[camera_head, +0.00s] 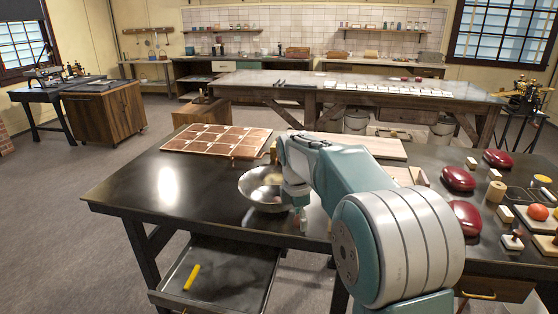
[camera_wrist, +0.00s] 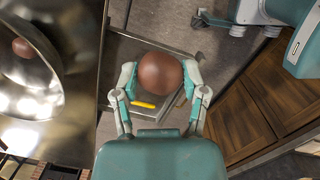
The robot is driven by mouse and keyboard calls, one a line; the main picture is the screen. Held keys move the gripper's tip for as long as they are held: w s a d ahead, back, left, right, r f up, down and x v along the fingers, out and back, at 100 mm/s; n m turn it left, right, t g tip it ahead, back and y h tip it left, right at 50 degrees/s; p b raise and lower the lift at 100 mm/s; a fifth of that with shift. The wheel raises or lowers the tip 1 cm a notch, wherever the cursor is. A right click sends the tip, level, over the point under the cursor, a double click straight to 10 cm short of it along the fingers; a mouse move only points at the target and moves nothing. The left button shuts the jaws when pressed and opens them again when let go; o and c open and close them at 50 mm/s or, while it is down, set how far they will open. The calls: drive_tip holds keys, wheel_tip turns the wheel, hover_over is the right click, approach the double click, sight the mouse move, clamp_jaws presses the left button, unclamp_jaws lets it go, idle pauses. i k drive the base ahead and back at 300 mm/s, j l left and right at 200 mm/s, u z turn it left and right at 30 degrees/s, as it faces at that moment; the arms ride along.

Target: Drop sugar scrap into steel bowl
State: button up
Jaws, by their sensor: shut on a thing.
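The steel bowl (camera_head: 258,199) stands upright on the dark table near its front edge. Its shiny inside shows at the left of the wrist view (camera_wrist: 62,100), with a small brown round spot that may be a reflection or a piece. A smooth brown ball, seemingly the sugar scrap (camera_wrist: 160,78), sits between the fingers of my gripper (camera_wrist: 160,88), which is shut on it. In the wrist view the ball is right of the bowl, apart from it, and seen against the lower tray. In the head view my gripper (camera_head: 299,203) is just right of the bowl; the ball is not clear there.
A lower tray (camera_head: 246,262) with a yellow stick (camera_head: 191,277) lies below the table. A brown tile-like slab (camera_head: 216,141) lies behind the bowl. Dark red domed items (camera_head: 458,179) and small blocks crowd the table's right. The table's left (camera_head: 125,190) is clear.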

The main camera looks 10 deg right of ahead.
sight(273, 193)
drive_tip(key=i, duration=0.9)
